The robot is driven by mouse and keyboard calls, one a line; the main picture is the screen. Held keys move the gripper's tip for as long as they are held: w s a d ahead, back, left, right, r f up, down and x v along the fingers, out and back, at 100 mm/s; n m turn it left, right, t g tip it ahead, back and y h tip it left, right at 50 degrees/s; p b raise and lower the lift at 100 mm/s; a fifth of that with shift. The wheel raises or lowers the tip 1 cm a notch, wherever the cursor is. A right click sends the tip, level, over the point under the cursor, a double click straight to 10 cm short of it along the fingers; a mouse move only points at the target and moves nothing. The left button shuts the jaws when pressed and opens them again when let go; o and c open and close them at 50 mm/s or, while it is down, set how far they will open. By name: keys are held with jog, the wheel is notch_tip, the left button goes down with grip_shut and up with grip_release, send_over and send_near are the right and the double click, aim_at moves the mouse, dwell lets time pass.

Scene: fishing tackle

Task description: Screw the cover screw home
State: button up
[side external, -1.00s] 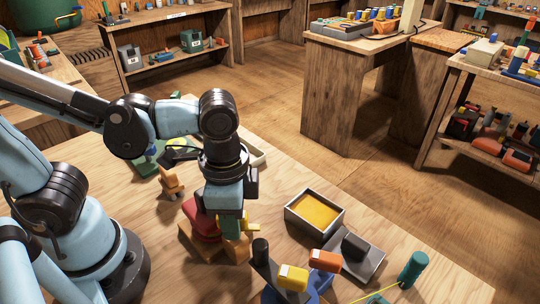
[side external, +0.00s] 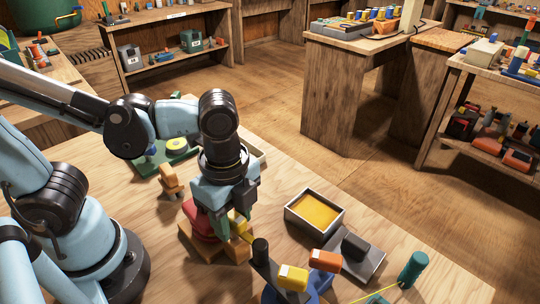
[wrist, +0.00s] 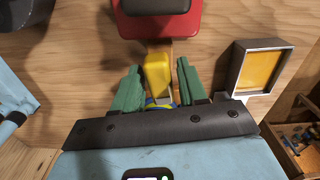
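The red reel body (side external: 198,221) sits on a wooden block (side external: 197,247) on the bench; its red and dark top also shows in the wrist view (wrist: 158,24). A yellow piece (wrist: 157,76), which may be the cover screw, stands beside the red body, and a yellow part (side external: 240,229) shows below my gripper in the side view. My gripper (wrist: 160,72) is low over it, with its green fingers on either side. A gap shows between the yellow piece and the right finger. The screw's seat and thread are hidden.
A grey tray with a yellow-orange lining (side external: 313,211) stands to the right of the reel. A dark grey stand (side external: 356,254), a yellow-topped piece (side external: 292,278) and a green cylinder (side external: 412,269) stand nearer the front. A small wooden figure-like piece (side external: 171,181) stands behind left.

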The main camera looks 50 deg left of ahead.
jog(key=o, duration=0.4)
jog(key=shift+r, duration=3.5)
jog(key=shift+c, duration=0.4)
